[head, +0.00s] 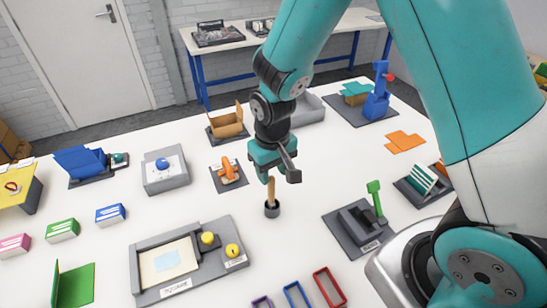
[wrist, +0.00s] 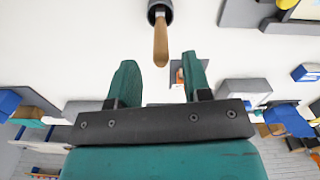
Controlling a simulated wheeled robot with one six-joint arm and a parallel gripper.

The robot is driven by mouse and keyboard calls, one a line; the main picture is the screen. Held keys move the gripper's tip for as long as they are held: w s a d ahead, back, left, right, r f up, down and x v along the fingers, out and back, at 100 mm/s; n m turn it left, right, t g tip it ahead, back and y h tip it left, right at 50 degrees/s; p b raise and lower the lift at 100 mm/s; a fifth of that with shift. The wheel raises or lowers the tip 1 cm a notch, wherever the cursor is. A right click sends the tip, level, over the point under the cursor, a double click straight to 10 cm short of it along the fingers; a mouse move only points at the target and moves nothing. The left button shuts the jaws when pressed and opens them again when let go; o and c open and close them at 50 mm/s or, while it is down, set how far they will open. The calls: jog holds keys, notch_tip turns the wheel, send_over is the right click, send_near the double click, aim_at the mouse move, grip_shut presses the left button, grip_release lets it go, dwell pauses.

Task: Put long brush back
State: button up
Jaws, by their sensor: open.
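The long brush shows as a wooden handle (head: 271,190) standing upright in a small dark cup (head: 272,210) on the white table. Its lower end is hidden inside the cup. My gripper (head: 270,172) is just above the handle's top in the head view. In the wrist view my gripper (wrist: 159,80) is open with two teal fingers apart and nothing between them. There the handle (wrist: 161,45) lies just beyond the fingertips, roughly in line with the gap, and the dark cup (wrist: 159,10) is at the top edge.
A grey tray with yellow knobs (head: 190,260) lies front left of the cup. A dark stand with a green handle (head: 358,230) is to the right. An orange item on a dark pad (head: 229,174) and a cardboard box (head: 227,122) are behind. Table around the cup is clear.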

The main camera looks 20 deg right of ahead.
notch_tip(320, 180, up, 5)
jog(key=shift+r+b, duration=0.15)
jog(key=shift+b, duration=0.4)
jog(key=s+a+r+n+y, duration=0.2)
jog(key=s+r, duration=0.5)
jog(key=s, duration=0.2)
jog(key=s+a+r+n+y, duration=0.2)
jog(key=s+r+n, duration=0.1)
jog(key=s+r, duration=0.4)
jog(key=shift+s+a, duration=0.2)
jog(key=shift+s, duration=0.95)
